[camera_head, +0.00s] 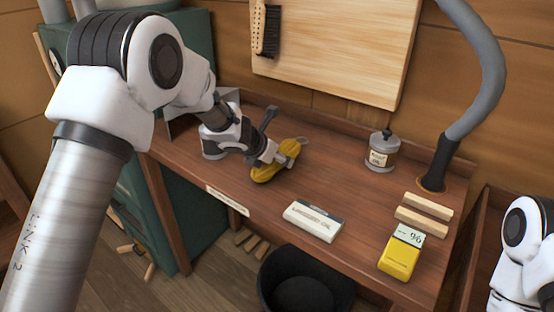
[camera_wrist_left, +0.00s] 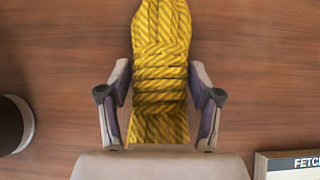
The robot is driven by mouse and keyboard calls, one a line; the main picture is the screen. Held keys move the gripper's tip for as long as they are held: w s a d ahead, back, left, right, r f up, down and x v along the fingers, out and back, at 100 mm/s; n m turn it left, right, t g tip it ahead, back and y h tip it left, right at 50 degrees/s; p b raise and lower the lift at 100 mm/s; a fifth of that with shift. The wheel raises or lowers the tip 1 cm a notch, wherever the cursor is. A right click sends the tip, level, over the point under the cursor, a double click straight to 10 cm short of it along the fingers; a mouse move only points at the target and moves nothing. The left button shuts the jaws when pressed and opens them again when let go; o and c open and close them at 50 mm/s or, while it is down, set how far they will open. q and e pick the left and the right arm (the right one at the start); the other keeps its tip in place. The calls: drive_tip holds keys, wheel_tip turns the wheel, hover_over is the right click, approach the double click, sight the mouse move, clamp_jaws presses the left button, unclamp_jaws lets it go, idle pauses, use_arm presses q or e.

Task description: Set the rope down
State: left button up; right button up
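The rope (camera_head: 266,171) is a yellow bundle with wraps around its middle, over the left part of the brown workbench (camera_head: 335,185). A small pale loop shows at its far end. In the left wrist view the rope (camera_wrist_left: 162,85) runs upright between the two fingers of my left gripper (camera_wrist_left: 161,85), with a fingertip close against each side of the wrapped middle. My left gripper also shows in the head view (camera_head: 281,158). The rope is at or just above the bench top; I cannot tell whether it touches. My right gripper is out of view.
A grey hose (camera_head: 470,100) rises at the right. Bare wood lies between rope and tin. A black bin (camera_head: 300,290) stands below.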

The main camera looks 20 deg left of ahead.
use_arm(q)
drive_tip(key=c, duration=0.6)
drive_tip(key=shift+w+r+p, duration=0.1)
drive_tip(key=shift+r+p, duration=0.35)
drive_tip(key=shift+r, duration=0.2)
wheel_tip(320, 180, up, 2)
drive_tip(key=shift+r+p, duration=0.2)
drive_tip(key=shift+p, duration=0.5)
drive_tip(key=s+a+b, duration=0.1)
drive_tip(key=s+b, duration=0.2)
drive_tip(key=s, duration=0.1)
drive_tip(key=s+a+b, duration=0.1)
drive_tip(key=s+b, duration=0.1)
drive_tip(key=s, duration=0.1)
drive_tip(key=shift+s+a+f+b, duration=0.1)
drive_tip(key=shift+a+f+b, duration=0.05)
drive_tip(key=shift+a+b, duration=0.2)
drive_tip(key=s+a, duration=0.1)
drive_tip(key=s, duration=0.1)
drive_tip(key=s+a+r+b, duration=0.1)
drive_tip(key=s, duration=0.2)
drive_tip(key=s+b, duration=0.1)
drive_tip(key=s, duration=0.1)
drive_tip(key=shift+s+a+r, duration=0.25)
drive_tip(key=shift+s+a, duration=0.15)
drive_tip(key=shift+s, duration=0.1)
